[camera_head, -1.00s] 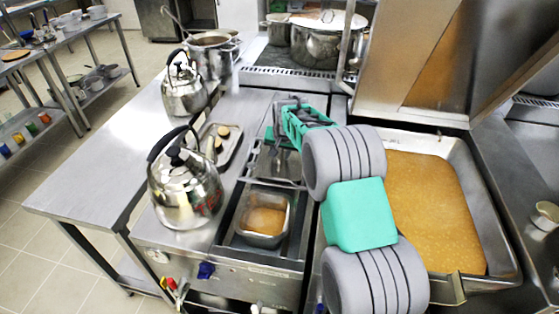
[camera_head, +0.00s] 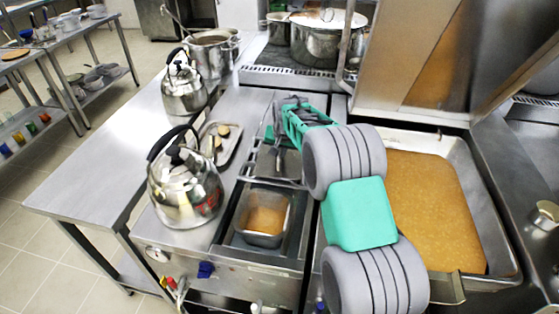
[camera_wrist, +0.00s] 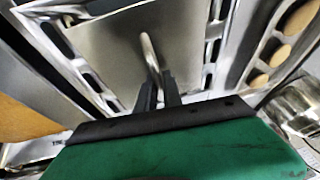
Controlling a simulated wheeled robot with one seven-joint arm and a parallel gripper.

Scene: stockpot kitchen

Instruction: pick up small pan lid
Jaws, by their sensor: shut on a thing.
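The small pan lid (camera_wrist: 110,42) is a flat grey metal plate with a thin curved handle (camera_wrist: 149,50), seen close up in the wrist view. My gripper (camera_wrist: 158,88) is shut on this handle, its two dark fingers close on either side. In the head view my gripper (camera_head: 281,148) points down over the narrow steel well unit, and the lid (camera_head: 266,163) shows only partly beneath it. My arm and the gripper body hide much of the lid. I cannot tell how far it is clear of the surface.
A small open pan (camera_head: 263,218) with orange-brown content sits in front of the lid. A kettle (camera_head: 186,187) and a small tray (camera_head: 232,150) stand to the left. A large pan of golden food (camera_head: 430,200) lies right, under a raised cover. The left steel table (camera_head: 90,185) has bare room.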

